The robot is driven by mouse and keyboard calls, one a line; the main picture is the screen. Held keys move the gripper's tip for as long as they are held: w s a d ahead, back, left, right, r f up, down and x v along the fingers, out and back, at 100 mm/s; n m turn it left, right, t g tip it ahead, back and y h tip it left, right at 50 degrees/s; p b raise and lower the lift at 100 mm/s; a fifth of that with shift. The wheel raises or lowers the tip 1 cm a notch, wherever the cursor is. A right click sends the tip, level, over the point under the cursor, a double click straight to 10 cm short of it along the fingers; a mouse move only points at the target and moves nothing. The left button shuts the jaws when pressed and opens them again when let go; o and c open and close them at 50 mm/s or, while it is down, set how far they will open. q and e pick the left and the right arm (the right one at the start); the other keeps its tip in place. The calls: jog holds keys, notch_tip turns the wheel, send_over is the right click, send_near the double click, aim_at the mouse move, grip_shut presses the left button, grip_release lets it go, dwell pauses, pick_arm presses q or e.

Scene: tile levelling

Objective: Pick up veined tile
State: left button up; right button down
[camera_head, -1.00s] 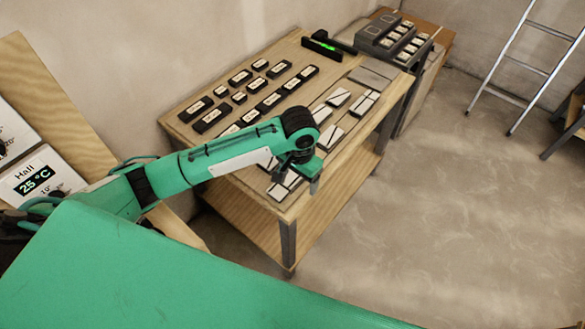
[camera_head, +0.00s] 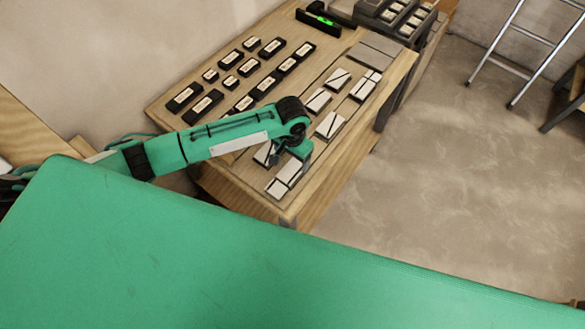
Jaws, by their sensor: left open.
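Several pale tiles lie in loose rows on the right half of the wooden table. Some show a dark slanting line, such as one pale tile (camera_head: 338,78) toward the back and another (camera_head: 330,126) just right of my left gripper; I cannot tell which is the veined tile. My left gripper (camera_head: 291,158) is open above the front part of the table. It partly hides a pale tile (camera_head: 264,154) to its left. A split pale tile (camera_head: 286,172) shows just below it. No tile is visibly between its fingers. My right gripper is out of view.
Several dark labelled blocks (camera_head: 278,46) stand on the left half of the wooden table (camera_head: 352,142). A level with a green light (camera_head: 320,20) and a grey case (camera_head: 392,22) are at the back. A ladder (camera_head: 520,50) stands far right; the floor right of the table is clear.

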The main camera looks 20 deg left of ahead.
aim_at(292, 169)
pick_arm(q)
jog(key=shift+f+p, duration=0.65)
jog(key=shift+f, duration=0.3)
notch_tip(292, 169, down, 3)
jog(key=shift+d+f+p, duration=0.1)
jog(key=shift+p, duration=0.35)
jog(key=shift+f, duration=0.25)
jog(key=c, duration=1.1)
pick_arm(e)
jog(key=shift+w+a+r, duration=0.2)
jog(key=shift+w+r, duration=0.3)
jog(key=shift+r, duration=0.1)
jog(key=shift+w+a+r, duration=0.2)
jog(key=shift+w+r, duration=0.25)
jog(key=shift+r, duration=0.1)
